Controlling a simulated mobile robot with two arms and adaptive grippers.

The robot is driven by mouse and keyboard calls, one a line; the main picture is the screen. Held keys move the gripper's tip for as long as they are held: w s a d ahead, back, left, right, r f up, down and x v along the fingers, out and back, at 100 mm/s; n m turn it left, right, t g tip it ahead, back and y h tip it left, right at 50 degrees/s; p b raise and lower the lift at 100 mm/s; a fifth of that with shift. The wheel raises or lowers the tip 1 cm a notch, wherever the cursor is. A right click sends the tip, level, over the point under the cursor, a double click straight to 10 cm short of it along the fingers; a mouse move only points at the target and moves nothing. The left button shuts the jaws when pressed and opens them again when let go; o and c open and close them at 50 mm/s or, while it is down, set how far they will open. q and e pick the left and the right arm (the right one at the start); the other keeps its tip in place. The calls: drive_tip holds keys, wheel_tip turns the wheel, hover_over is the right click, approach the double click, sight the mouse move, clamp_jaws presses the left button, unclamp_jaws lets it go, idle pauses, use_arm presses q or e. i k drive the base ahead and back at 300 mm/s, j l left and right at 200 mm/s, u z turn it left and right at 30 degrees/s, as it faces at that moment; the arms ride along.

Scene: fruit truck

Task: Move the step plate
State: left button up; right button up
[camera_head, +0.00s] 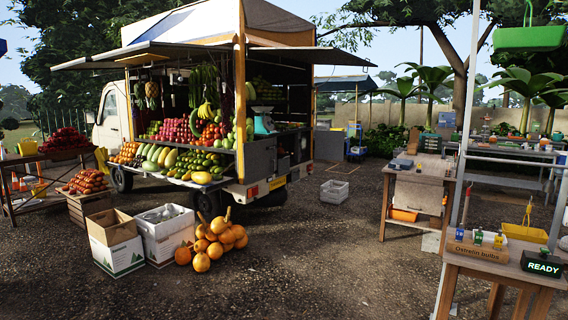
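I cannot clearly pick out a step plate in the head view. The fruit truck (249,190) stands left of centre, its side hatch raised over sloped shelves of fruit and vegetables. A grey-white open crate (334,191) sits on the ground to the right of the truck's rear. Thin pale lines (343,168) lie on the ground behind the crate; I cannot tell what they are. Neither of my grippers is in view.
Two cardboard boxes (116,245) and a pile of orange gourds (201,262) lie in front of the truck. A wooden workbench (415,188) and a table with a READY display (541,264) stand at right. Open gravel (310,265) lies between.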

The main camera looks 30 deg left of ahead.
sight(283, 163)
drive_tip(key=i+j+u, duration=0.3)
drive_tip(key=i, duration=0.3)
drive_tip(key=i+j+u, duration=0.3)
drive_tip(key=i, duration=0.3)
drive_tip(key=i+u, duration=0.3)
drive_tip(key=i, duration=5.25)
drive_tip(key=l, duration=0.15)
